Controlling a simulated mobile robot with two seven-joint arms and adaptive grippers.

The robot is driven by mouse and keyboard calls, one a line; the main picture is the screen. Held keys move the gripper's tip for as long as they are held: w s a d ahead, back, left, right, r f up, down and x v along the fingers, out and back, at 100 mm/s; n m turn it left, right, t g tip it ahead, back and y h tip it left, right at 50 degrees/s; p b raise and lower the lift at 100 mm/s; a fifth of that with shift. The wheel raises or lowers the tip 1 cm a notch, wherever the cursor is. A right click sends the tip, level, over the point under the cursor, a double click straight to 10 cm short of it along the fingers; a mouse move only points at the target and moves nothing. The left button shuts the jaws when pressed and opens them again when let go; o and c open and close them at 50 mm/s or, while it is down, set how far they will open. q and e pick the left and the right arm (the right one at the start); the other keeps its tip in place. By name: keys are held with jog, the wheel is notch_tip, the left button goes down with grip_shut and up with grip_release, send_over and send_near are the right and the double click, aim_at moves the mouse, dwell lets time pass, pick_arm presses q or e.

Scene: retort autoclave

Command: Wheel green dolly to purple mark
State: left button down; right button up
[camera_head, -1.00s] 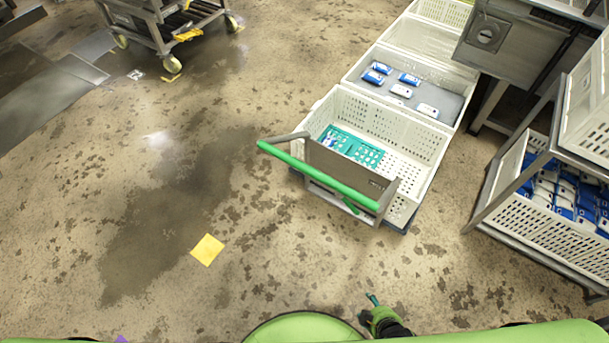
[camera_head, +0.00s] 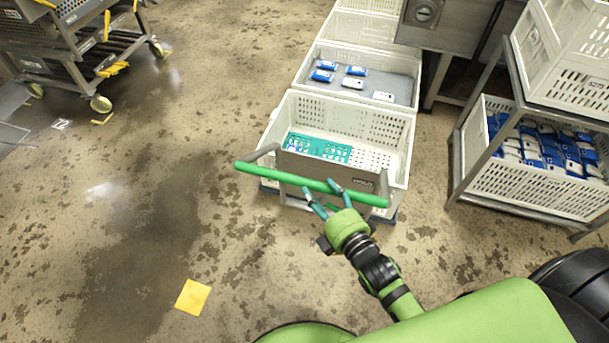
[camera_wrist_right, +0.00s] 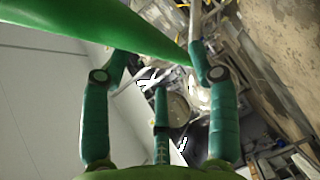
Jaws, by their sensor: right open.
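The dolly's green handle bar (camera_head: 270,177) spans the near side of a white crate (camera_head: 398,165) in the head view. A grey panel (camera_head: 320,170) stands just behind the bar. My right gripper (camera_head: 320,188) is open, its teal fingers at the right half of the bar. In the right wrist view the bar (camera_wrist_right: 100,25) crosses close at the fingertips of the right gripper (camera_wrist_right: 160,58); I cannot tell whether it touches them. My left gripper is not in view. No purple mark shows in the frames now.
A yellow square (camera_head: 192,297) lies on the stained floor at lower left. More white crates with blue-white packs (camera_head: 352,83) stand behind. A crate rack (camera_head: 465,150) stands at right, a wheeled metal cart (camera_head: 75,60) at upper left. The left floor is open.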

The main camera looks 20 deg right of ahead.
aim_at(313, 186)
jog(key=x, duration=0.4)
jog(key=shift+w+a, duration=0.1)
jog(key=shift+w, duration=0.35)
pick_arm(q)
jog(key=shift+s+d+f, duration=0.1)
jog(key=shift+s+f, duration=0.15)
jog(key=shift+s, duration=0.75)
